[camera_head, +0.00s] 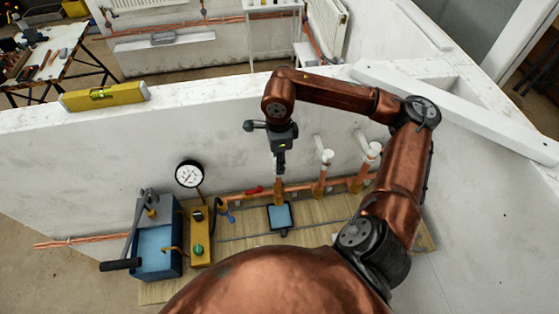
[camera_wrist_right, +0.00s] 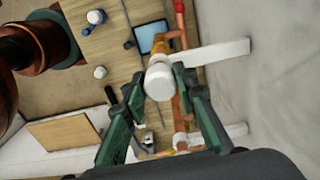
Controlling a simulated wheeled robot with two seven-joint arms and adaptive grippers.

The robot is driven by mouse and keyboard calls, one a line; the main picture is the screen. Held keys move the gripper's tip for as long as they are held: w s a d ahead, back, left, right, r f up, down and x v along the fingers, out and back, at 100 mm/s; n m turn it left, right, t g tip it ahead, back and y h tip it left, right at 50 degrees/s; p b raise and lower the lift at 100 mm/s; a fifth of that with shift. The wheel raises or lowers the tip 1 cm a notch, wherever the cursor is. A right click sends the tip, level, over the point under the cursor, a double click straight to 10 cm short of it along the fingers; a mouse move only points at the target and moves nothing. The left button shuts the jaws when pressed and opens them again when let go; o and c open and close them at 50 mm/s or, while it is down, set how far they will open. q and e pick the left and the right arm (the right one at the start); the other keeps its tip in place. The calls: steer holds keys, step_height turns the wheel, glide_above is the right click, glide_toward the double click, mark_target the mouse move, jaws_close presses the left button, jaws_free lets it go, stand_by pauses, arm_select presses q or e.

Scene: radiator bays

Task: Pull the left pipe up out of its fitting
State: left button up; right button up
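My right gripper (camera_head: 280,167) points down over the left pipe (camera_head: 278,188), which stands upright in its fitting on the copper line. In the right wrist view, the gripper's two green-dark fingers (camera_wrist_right: 158,76) lie on either side of the pipe's round white top (camera_wrist_right: 160,82). The fingertips are very close to it; I cannot tell whether they touch. In the head view the gripper hides the pipe's top. Two other upright copper pipes with white upper parts, the middle one (camera_head: 322,172) and the right one (camera_head: 366,167), stand to its right. My left gripper is out of view.
A small blue-screened tray (camera_head: 280,217) lies before the pipe. A pressure gauge (camera_head: 189,174), a yellow box (camera_head: 201,245) and a blue pump tank (camera_head: 158,248) stand left. The white wall (camera_head: 110,160) is close behind, with a yellow level (camera_head: 104,96) on top.

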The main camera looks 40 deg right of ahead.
steer(key=c, duration=0.4)
steer(key=shift+c, duration=0.2)
steer(key=shift+r, duration=0.1)
steer(key=shift+r+p, duration=0.9)
steer(key=shift+r, duration=1.05)
steer(key=o, duration=1)
steer(key=shift+f, duration=0.1)
steer(key=shift+c, duration=0.2)
steer(key=shift+r+p, duration=1.75)
steer(key=shift+r, duration=1.8)
